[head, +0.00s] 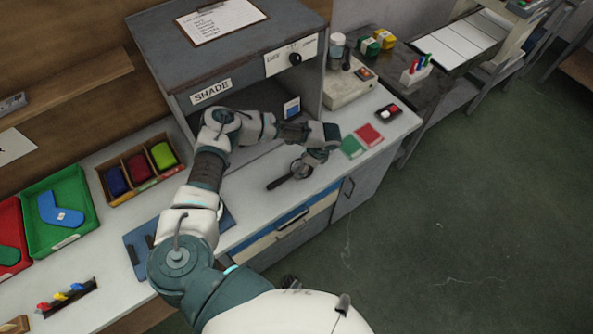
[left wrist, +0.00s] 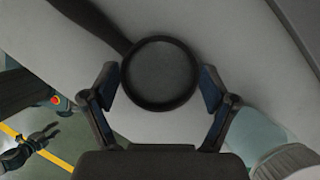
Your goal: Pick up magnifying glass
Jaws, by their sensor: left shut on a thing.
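The magnifying glass (head: 279,183) lies at the front of the white bench top, its dark handle pointing to the lower left. In the left wrist view its round dark rim (left wrist: 160,101) sits between the two fingers, and the handle runs to the upper left. My left gripper (head: 309,162) reaches over the lens end and is shut on the rim. Whether the glass is clear of the bench cannot be told. A small dark claw-like shape, perhaps my right gripper (left wrist: 38,142), shows at the lower left of the wrist view, too small to read.
The grey SHADE cabinet (head: 210,90) stands behind my left arm. Green (head: 351,146) and red (head: 369,135) cards lie right of the gripper, with a black tray (head: 389,113) beyond. A wooden box of coloured rolls (head: 141,172) and a green tray (head: 64,244) are at left.

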